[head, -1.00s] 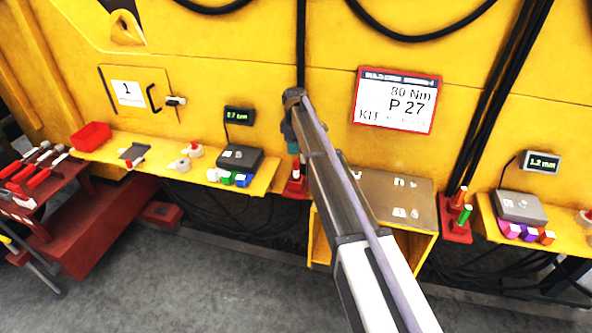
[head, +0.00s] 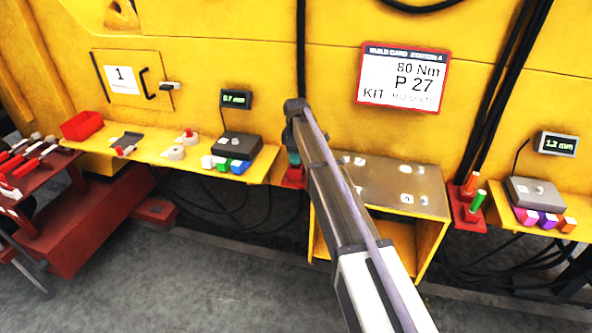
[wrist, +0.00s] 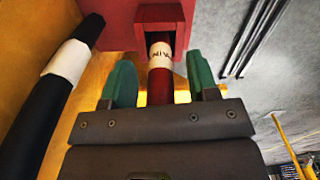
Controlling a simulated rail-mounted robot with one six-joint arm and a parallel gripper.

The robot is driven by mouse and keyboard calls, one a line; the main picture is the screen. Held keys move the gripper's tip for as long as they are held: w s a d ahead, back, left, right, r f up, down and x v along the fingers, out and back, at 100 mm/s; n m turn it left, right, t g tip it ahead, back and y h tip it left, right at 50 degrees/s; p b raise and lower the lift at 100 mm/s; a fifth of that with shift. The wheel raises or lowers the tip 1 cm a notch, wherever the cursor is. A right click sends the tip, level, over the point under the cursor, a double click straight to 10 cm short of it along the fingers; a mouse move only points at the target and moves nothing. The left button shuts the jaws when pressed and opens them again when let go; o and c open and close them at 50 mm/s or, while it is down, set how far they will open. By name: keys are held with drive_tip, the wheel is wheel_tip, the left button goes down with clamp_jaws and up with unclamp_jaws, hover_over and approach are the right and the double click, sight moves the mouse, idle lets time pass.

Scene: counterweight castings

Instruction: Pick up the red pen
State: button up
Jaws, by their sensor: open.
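In the wrist view the red pen (wrist: 160,88), with a white lettered band, has one end in the square opening of a red holder (wrist: 118,25). My gripper (wrist: 161,72) has its two green fingers on either side of the pen, with gaps visible between them and it. The jaws are open. In the head view my gripper (head: 293,157) is just above the red holder (head: 290,181) below the yellow wall, and the pen is hidden there by the gripper and arm.
Another red holder (head: 467,214) with an orange and a green pen stands to the right. A yellow box with a metal top (head: 385,188) lies between. The left shelf (head: 170,160) carries a red bin and several small parts. Black cables hang on the wall.

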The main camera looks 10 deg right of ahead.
drive_tip(key=c, duration=1)
wheel_tip(320, 180, up, 10)
drive_tip(key=p, duration=1.1)
drive_tip(key=shift+r, duration=0.15)
